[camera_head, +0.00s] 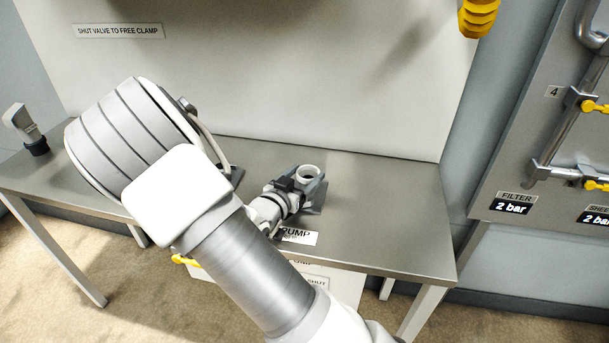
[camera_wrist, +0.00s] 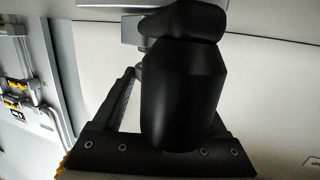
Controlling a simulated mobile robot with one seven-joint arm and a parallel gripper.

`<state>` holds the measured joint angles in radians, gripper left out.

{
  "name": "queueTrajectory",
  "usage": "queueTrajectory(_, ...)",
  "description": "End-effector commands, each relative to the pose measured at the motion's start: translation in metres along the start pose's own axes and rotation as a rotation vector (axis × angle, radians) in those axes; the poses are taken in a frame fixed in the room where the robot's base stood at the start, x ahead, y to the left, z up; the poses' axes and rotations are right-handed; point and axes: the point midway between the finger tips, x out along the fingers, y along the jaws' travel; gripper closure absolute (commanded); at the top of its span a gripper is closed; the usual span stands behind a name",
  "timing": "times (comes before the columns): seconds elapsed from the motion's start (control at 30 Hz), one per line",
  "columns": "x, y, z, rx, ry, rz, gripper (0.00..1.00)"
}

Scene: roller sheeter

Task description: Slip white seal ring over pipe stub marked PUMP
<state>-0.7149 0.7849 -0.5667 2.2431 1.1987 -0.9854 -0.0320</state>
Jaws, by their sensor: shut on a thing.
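In the head view my gripper (camera_head: 287,187) is over the middle of the table, beyond my own arm. It is shut on the white seal ring (camera_head: 308,170), which sits at its far end with the hole facing up. A PUMP label (camera_head: 298,236) is at the table's front edge, just below the gripper in the picture. I cannot make out the pipe stub; the gripper and arm cover the spot behind the label. In the wrist view dark gripper parts fill the middle, and I cannot make out the ring.
The grey metal table (camera_head: 385,215) is clear right of the gripper. A light back wall (camera_head: 330,80) rises behind it. A panel with pipes and yellow handles (camera_head: 590,106) stands at the right. A pale fitting with a dark base (camera_head: 25,125) stands at the table's left end.

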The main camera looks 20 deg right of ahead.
Motion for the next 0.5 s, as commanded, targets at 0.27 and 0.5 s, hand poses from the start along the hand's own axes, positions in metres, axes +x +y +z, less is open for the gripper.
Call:
queueTrajectory(0.27,0.001,0.0,0.007,-0.001,-0.001,0.0,0.78)
queueTrajectory(0.5,0.002,0.001,0.018,-0.006,-0.007,0.0,0.78)
